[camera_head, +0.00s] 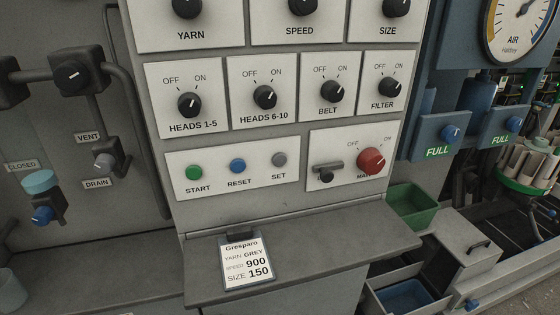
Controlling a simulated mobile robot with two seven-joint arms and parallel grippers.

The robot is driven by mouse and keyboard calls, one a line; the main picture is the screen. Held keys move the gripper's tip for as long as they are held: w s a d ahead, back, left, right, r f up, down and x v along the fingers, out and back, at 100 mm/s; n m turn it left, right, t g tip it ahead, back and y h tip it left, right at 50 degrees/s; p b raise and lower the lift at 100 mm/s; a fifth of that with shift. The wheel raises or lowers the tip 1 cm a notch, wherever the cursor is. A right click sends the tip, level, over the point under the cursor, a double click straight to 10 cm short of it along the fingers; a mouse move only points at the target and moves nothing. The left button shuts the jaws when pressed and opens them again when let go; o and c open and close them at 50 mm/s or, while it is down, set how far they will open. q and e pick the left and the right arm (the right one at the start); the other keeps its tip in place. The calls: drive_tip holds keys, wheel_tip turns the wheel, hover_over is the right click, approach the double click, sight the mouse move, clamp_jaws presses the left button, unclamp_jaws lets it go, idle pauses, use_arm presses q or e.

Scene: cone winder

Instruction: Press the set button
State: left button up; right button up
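The grey SET button (279,159) sits at the right end of a white three-button plate (233,174) on the control panel. The blue RESET button (238,166) is left of it, and the green START button (194,172) is at the far left. Each has its label below. Nothing covers the SET button. Neither of my grippers shows in the head view.
Right of the buttons is a plate with a small grey handle (326,172) and a red MAIN knob (371,161). Black selector knobs are above. A ledge (330,250) juts out below, holding a card (247,262). A green bin (413,207) is at the right.

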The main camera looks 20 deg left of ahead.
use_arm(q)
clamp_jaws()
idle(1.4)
